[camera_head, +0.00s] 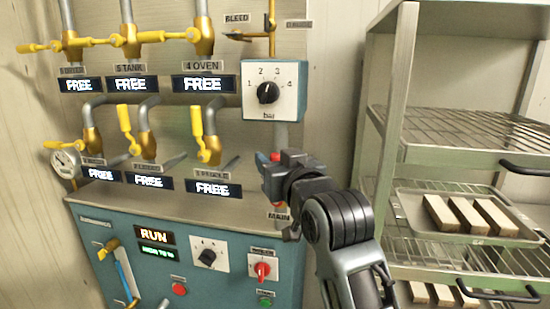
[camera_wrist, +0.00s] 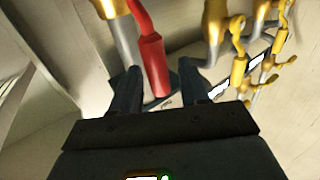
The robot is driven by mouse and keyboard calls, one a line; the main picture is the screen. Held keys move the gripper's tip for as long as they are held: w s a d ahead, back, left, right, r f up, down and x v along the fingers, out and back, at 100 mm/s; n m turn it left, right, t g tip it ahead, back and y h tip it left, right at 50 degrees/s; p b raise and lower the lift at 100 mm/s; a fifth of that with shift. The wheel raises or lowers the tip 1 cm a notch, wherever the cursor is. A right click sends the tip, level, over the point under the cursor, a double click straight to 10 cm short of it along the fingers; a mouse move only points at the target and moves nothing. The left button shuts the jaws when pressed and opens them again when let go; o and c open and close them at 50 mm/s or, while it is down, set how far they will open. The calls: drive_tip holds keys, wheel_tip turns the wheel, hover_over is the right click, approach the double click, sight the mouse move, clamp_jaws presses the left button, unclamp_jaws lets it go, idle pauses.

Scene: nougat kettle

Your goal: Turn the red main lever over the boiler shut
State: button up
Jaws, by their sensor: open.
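The red main lever (camera_wrist: 152,62) shows in the wrist view, running beside a grey pipe with a brass fitting (camera_wrist: 112,8). Its thick grip end lies between the two fingers of my gripper (camera_wrist: 160,84), nearer the left finger. The fingers are open, with a gap to the right of the lever; whether the left finger touches it I cannot tell. In the head view my gripper (camera_head: 272,170) is in front of the pipe above the MAIN label (camera_head: 279,216). It hides most of the lever there; only small red parts (camera_head: 276,156) show.
Yellow valve levers (camera_head: 197,122) on brass fittings stand to the left over FREE displays (camera_head: 219,189). A pressure dial box (camera_head: 273,91) is above my gripper. The blue boiler panel (camera_head: 215,280) is below. A wire rack (camera_head: 400,130) with trays stands close on the right.

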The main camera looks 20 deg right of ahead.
drive_tip(key=shift+w, duration=0.15)
drive_tip(key=shift+c, duration=0.3)
clamp_jaws()
